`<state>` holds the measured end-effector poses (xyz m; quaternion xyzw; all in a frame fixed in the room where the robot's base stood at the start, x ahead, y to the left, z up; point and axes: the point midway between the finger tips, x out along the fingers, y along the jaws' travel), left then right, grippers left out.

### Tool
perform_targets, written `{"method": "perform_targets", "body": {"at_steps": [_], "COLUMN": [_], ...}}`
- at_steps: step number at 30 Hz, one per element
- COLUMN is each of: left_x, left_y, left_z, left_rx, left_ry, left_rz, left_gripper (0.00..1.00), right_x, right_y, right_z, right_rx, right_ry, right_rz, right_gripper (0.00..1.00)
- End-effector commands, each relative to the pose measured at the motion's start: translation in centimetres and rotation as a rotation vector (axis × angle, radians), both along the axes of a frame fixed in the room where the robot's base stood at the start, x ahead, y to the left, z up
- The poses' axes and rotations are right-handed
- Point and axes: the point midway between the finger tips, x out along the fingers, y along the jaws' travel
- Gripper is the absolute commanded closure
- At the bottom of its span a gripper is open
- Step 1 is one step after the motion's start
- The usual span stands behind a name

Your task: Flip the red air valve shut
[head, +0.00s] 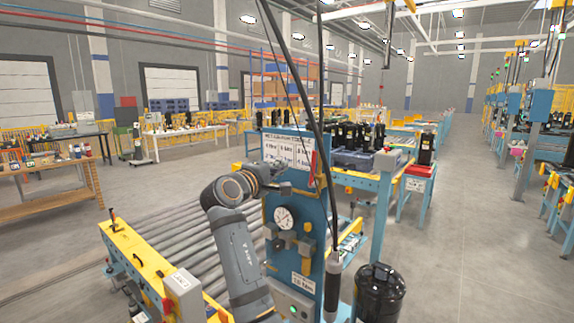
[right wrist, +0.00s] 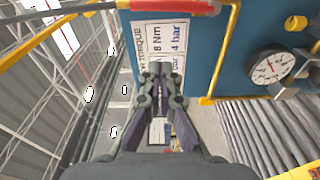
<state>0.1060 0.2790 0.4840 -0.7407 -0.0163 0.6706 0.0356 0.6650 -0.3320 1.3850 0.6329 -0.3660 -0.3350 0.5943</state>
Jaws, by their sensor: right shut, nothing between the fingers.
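A narrow, upright red piece, which looks like the red air valve's handle (head: 313,168), shows at the upper right of the blue panel (head: 312,212), beside the white sign. It is small, and its exact setting cannot be told. My right gripper (head: 287,188) is in front of the panel, below the sign and left of the red piece, apart from it as far as I can see. In the right wrist view the right gripper (right wrist: 160,72) is shut and empty, in front of the torque sign (right wrist: 165,36). My left gripper is not in view.
A round gauge (head: 285,217) sits on the panel below my gripper. A yellow pipe (right wrist: 232,45) runs along the panel in the wrist view. A black hanging cable with a tool (head: 332,285) crosses the panel's right side. A roller conveyor (head: 190,235) lies to the left.

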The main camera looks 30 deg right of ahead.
Motion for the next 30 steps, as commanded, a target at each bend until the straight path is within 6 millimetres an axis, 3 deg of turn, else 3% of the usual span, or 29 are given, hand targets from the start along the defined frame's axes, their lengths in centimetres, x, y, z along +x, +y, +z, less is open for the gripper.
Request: {"method": "perform_targets", "body": {"at_steps": [1,11,18,30], "left_x": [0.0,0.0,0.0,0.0], "left_y": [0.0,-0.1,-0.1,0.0], "left_z": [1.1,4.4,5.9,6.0], "left_rx": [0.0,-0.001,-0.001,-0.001], "left_ry": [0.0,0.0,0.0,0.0], "left_rz": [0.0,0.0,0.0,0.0], "left_gripper": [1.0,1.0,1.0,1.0], "right_x": [0.5,4.1,0.8,0.0], "right_y": [-1.0,-7.2,-7.4,-7.5], "right_z": [0.6,0.7,0.1,-0.2], "right_rx": [-0.004,-0.003,0.0,-0.001], "right_ry": [0.002,0.003,-0.001,-0.001], "right_rz": [-0.005,-0.004,0.001,0.001], "right_gripper": [1.0,1.0,1.0,1.0]}}
